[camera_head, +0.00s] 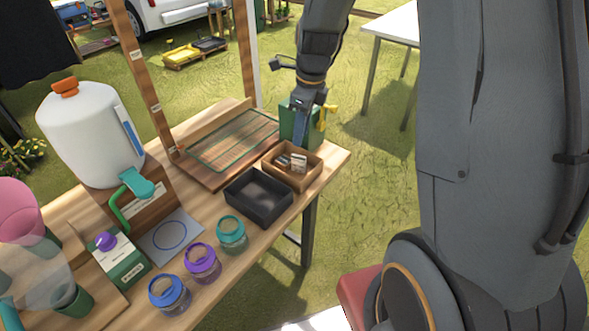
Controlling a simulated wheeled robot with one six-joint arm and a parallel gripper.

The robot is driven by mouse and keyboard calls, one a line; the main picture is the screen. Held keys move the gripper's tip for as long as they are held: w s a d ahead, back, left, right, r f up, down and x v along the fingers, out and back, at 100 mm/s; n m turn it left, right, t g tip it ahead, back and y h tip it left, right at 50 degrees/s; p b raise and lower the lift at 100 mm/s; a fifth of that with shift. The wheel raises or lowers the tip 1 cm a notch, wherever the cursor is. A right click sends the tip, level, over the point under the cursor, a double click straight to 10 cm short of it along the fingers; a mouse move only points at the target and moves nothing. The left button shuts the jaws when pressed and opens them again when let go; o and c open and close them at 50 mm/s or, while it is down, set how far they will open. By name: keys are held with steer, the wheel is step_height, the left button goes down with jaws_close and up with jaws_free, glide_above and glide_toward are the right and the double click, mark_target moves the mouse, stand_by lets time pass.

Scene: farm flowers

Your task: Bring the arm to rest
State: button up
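My arm reaches from the right over the wooden table (333,153), and its end hangs over the table's far right corner. My gripper (301,128) points down, right in front of a green box (286,116) there. A yellow piece (325,117) shows just right of the gripper; I cannot tell what it belongs to. The fingers are small and seen edge-on, so whether they are open, shut or touching the box is unclear.
A wooden tray (303,178) with small items and an empty black tray (243,208) sit close to the gripper. Jars with blue (170,307), purple (202,276) and teal (232,247) rims line the front edge. A white dispenser (82,130) and carton (119,262) stand left.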

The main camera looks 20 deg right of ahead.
steer(key=shift+r, duration=0.45)
steer(key=s+r+n+h, duration=0.1)
steer(key=s+r+n, duration=0.1)
steer(key=s+n, duration=1.5)
steer(key=shift+a+n+t+b, duration=0.3)
steer(key=shift+a+n+b, duration=0.05)
steer(key=shift+n, duration=3.85)
steer(key=shift+w+r, duration=0.1)
